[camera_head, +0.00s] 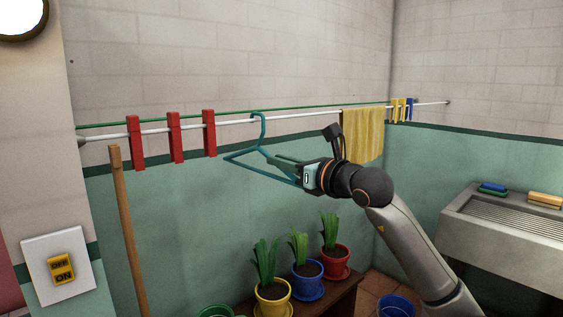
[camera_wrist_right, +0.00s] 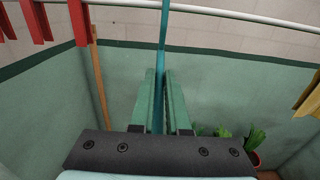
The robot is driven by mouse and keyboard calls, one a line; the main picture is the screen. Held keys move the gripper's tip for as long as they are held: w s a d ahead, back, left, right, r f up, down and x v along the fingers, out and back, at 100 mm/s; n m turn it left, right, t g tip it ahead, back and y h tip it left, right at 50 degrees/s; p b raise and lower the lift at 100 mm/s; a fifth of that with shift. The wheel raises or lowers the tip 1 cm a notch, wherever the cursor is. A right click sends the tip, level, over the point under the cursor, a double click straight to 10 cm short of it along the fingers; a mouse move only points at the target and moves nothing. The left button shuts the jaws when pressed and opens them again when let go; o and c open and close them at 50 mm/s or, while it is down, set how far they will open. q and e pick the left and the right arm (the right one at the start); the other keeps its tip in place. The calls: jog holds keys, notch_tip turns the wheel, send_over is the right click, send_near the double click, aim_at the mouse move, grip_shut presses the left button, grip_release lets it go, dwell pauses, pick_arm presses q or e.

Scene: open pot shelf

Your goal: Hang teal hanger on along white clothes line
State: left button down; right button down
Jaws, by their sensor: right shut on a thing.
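The teal hanger (camera_head: 232,158) is in my right gripper (camera_head: 278,159), its hook up at the white clothes line (camera_head: 230,121). The hook top shows slightly above the line; I cannot tell whether it rests over it or is just in front. In the right wrist view, the hanger (camera_wrist_right: 163,45) is a narrow upright strip between the two green fingers of my right gripper (camera_wrist_right: 163,75). It crosses in front of the white line (camera_wrist_right: 230,14) at the top. My left gripper is not in view.
Red pegs (camera_head: 174,137) hang on the line to the left. A yellow cloth (camera_head: 362,134) hangs to the right, with yellow and blue pegs (camera_head: 402,109) beyond. A green line (camera_head: 290,107) runs behind. Potted plants (camera_head: 306,268) stand below. A wooden pole (camera_head: 127,225) leans at left.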

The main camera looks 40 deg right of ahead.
jog(key=c, duration=0.8)
grip_release()
jog(key=shift+s+d+b, duration=0.15)
jog(key=shift+s+b, duration=0.55)
jog(key=shift+s, duration=1.4)
jog(key=shift+s+d+b, duration=0.2)
jog(key=shift+s+b, duration=0.55)
jog(key=shift+s, duration=1.3)
jog(key=shift+s+d+b, duration=0.15)
jog(key=shift+s+b, duration=0.55)
jog(key=shift+s, duration=1.4)
